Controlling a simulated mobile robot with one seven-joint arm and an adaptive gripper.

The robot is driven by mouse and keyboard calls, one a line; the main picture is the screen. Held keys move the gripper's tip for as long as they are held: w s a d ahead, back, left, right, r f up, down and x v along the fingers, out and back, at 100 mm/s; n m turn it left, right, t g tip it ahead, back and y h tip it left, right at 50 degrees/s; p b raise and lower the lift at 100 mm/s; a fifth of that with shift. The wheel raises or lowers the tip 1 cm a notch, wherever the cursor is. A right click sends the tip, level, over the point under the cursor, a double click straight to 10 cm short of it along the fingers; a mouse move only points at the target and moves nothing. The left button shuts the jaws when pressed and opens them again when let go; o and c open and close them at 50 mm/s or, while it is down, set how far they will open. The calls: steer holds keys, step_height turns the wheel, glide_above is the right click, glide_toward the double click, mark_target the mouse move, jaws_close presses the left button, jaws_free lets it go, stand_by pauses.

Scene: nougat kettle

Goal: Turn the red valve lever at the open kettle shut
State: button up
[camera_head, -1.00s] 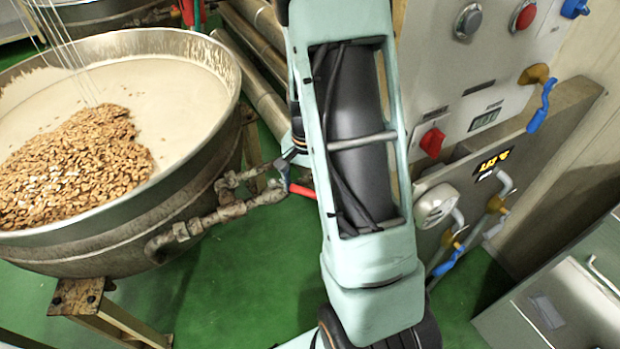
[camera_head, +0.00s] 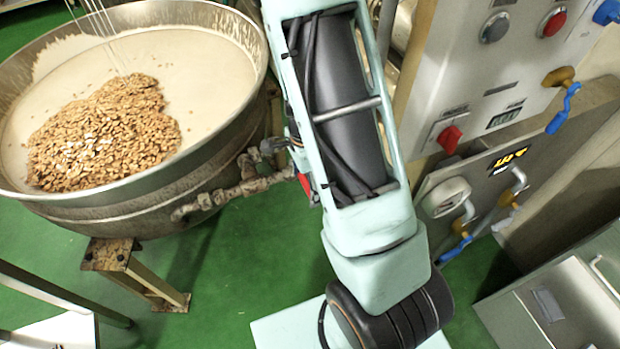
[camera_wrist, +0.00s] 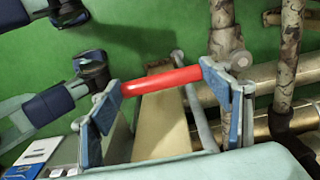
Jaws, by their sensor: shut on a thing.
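The open kettle (camera_head: 120,216) stands at the left in the head view, with pale mass and a heap of nuts in it. A rusty pipe (camera_head: 222,197) runs from its side towards my arm. A small part of the red valve lever (camera_head: 305,186) shows at my arm's left edge; the rest is hidden. In the wrist view the red lever (camera_wrist: 165,81) spans between the two blue-padded fingers of my gripper (camera_wrist: 160,84), which is shut on it. My arm hides most of the gripper in the head view.
A control panel (camera_head: 530,60) with buttons, a red switch (camera_head: 449,138) and blue-handled valves (camera_head: 563,108) stands right of my arm. A gauge (camera_head: 446,197) sits below it. A metal cabinet (camera_head: 550,305) is at lower right.

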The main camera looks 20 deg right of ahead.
mark_target(305, 187)
steer(key=shift+a, duration=0.1)
stand_by(0.4)
steer(key=o, duration=1.7)
step_height(305, 187, up, 12)
